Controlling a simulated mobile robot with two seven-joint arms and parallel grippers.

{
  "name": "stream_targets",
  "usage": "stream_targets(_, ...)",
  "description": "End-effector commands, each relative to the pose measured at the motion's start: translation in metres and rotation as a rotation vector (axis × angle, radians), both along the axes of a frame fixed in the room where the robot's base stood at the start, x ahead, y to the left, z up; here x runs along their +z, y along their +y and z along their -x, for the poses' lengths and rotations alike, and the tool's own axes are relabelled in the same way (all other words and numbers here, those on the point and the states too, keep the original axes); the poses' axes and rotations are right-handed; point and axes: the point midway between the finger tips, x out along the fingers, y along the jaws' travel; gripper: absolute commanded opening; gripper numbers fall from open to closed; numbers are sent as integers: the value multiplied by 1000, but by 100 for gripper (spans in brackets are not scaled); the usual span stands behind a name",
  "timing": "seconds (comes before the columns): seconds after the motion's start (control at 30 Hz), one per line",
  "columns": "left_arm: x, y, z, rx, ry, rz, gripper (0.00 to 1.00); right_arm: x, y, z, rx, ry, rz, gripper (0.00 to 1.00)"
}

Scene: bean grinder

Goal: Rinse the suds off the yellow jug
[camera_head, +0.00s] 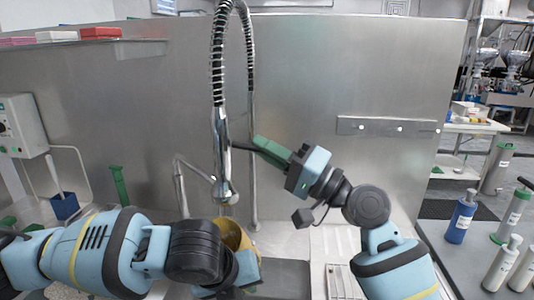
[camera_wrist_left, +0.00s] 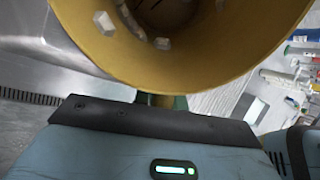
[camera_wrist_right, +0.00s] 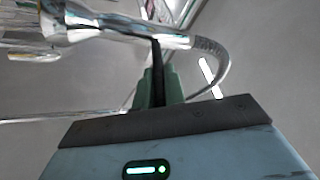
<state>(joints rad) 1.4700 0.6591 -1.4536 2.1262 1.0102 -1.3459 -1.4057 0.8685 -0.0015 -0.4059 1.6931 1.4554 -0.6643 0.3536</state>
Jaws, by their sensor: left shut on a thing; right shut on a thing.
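The yellow jug (camera_head: 240,236) is under the chrome spray head (camera_head: 222,150) of the hanging faucet, partly hidden by my left arm. In the left wrist view the jug (camera_wrist_left: 190,75) fills the top, with a few whitish lumps of suds (camera_wrist_left: 104,21) on its inner wall. My left gripper (camera_wrist_left: 160,101) is shut on the jug; its grip is mostly hidden. My right gripper (camera_head: 258,146) is shut on the thin black lever (camera_head: 242,147) of the spray head. The lever (camera_wrist_right: 157,62) also shows between the green fingers in the right wrist view. I see no clear water stream.
A steel back wall (camera_head: 320,90) stands behind the faucet. A second thin tap (camera_head: 180,180) is left of the spray head. A blue bottle (camera_head: 461,217) and several other bottles stand on the right counter. A blue holder (camera_head: 64,206) with a brush is at left.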

Motion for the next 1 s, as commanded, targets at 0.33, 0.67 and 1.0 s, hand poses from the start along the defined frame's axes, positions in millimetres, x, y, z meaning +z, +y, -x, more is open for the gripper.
stream_targets(0.33, 0, 0, 0, 0, -1, 1, 0, 0, 0, 0, 0, 0, 2, 33)
stream_targets(0.67, 0, 0, 0, 0, -1, 1, 0, -1, -3, 1, 0, 0, 2, 33)
stream_targets(1.0, 0, 0, 0, 0, -1, 1, 0, -22, -52, 19, -3, 2, 4, 33)
